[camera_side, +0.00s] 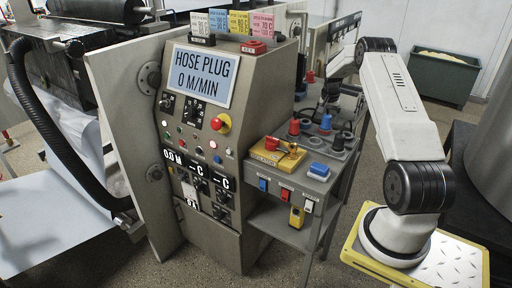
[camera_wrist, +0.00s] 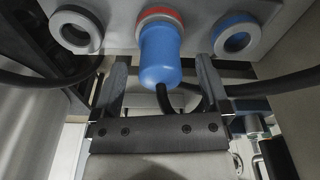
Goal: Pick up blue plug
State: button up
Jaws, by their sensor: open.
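In the wrist view a blue plug (camera_wrist: 161,58) sits at a socket with a red ring (camera_wrist: 160,13), with a black cable running from its near end. My gripper (camera_wrist: 162,70) is open, one finger on each side of the plug's lower end and cable. There are visible gaps on both sides.
A grey socket (camera_wrist: 76,30) is left of the plug and a blue-ringed socket (camera_wrist: 235,38) is right of it. Black cables cross at both sides. In the side view a console screen (camera_side: 204,76) reads "HOSE PLUG 0 M/MIN". A red plug-like piece (camera_side: 294,127) stands on the table.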

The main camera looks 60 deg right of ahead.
jog(key=shift+f, duration=0.45)
grip_shut()
dwell(0.3)
jog(key=shift+r, duration=0.15)
